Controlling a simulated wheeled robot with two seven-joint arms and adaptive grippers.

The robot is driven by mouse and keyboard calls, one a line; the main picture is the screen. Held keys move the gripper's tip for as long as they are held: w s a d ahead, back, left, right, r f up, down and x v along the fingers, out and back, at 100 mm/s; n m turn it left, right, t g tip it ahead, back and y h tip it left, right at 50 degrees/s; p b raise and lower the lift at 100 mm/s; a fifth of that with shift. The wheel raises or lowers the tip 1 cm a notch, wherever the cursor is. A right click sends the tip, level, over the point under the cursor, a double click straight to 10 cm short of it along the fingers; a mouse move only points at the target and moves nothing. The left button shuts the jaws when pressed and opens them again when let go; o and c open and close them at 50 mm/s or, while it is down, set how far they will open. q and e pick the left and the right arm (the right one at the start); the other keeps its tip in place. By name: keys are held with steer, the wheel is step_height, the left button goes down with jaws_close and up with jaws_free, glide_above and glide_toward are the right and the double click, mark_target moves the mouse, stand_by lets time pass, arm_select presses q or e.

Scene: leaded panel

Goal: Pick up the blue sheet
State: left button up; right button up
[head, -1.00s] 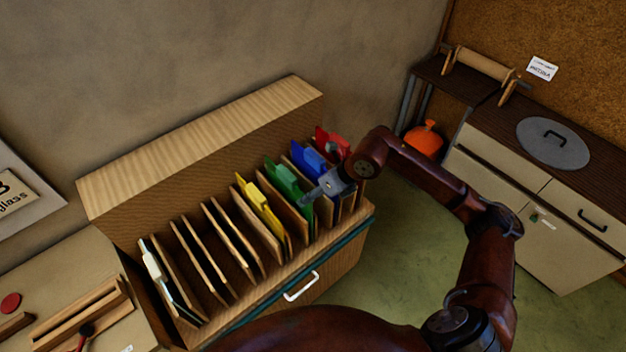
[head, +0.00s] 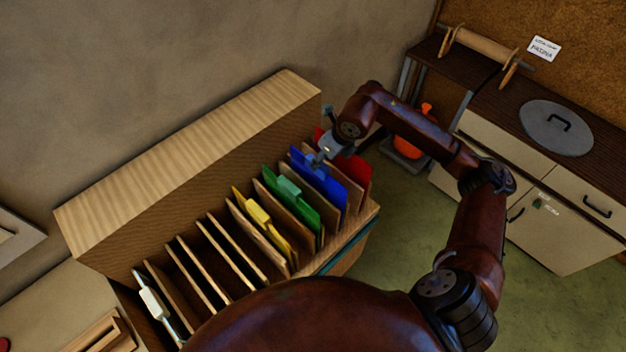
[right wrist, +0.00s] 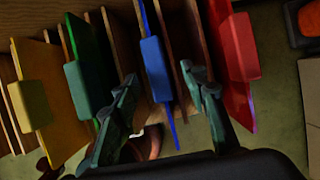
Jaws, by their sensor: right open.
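The blue sheet (head: 321,184) stands upright in a slot of the wooden rack, between the green sheet (head: 297,208) and the red sheet (head: 354,166). In the right wrist view the blue sheet's tab (right wrist: 155,69) faces the camera, between the two fingers of my right gripper (right wrist: 165,98). The right gripper is open, and no contact with the sheet can be made out. In the head view the right gripper (head: 316,158) is over the blue sheet's top and partly hides it. My left gripper is in neither current view.
An orange object (head: 415,146) stands on the floor beyond. A cabinet with a grey lid (head: 556,128) is at right.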

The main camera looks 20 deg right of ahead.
mark_target(318, 169)
steer(key=x, duration=0.2)
steer(key=shift+a+f, duration=0.25)
steer(key=shift+f, duration=0.05)
steer(key=x, duration=0.4)
steer(key=shift+s+d+f+p, duration=0.15)
steer(key=shift+s+f+p, duration=0.1)
steer(key=shift+f+p, duration=0.1)
steer(key=shift+f, duration=0.2)
steer(key=shift+w, duration=0.1)
jaws_close()
arm_select(q)
steer(key=shift+s+r, duration=0.35)
steer(key=shift+s, duration=0.2)
arm_select(e)
steer(key=shift+r, duration=0.15)
